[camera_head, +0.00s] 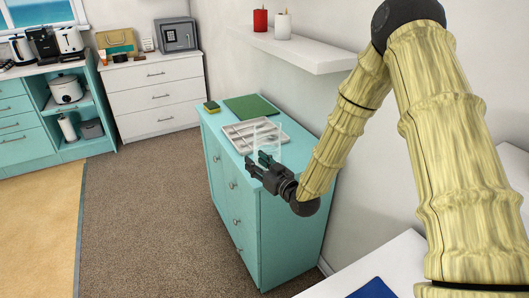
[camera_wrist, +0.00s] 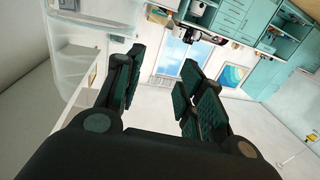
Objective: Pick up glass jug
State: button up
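The glass jug (camera_head: 266,146) is clear and faint, standing upright on the teal cabinet's top near its front edge. In the wrist view the see-through jug (camera_wrist: 68,62) fills the upper left, outside the left finger and not between the fingers. My gripper (camera_head: 257,166) is at the cabinet's front edge, close to the jug and partly overlapping its lower part in the head view. In the wrist view my gripper (camera_wrist: 160,88) has its dark fingers apart with nothing between them. Whether a finger touches the jug I cannot tell.
The teal cabinet (camera_head: 245,215) also bears a light cutlery tray (camera_head: 240,132) behind the jug, a green board (camera_head: 262,106) and a small sponge (camera_head: 211,106). A white shelf (camera_head: 300,50) with candles juts from the wall above. Carpeted floor (camera_head: 150,220) lies open to the left.

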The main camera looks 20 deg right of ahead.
aim_at(246, 154)
jog(key=shift+w+a, duration=0.25)
jog(key=shift+w, duration=0.35)
jog(key=x, duration=0.1)
jog(key=p+x, duration=0.1)
jog(key=x, duration=0.2)
jog(key=shift+a+r, duration=0.3)
jog(key=shift+r, duration=0.05)
jog(key=shift+w+a+f, duration=0.1)
jog(key=shift+w, duration=0.3)
grip_shut()
jog(key=shift+p, duration=0.3)
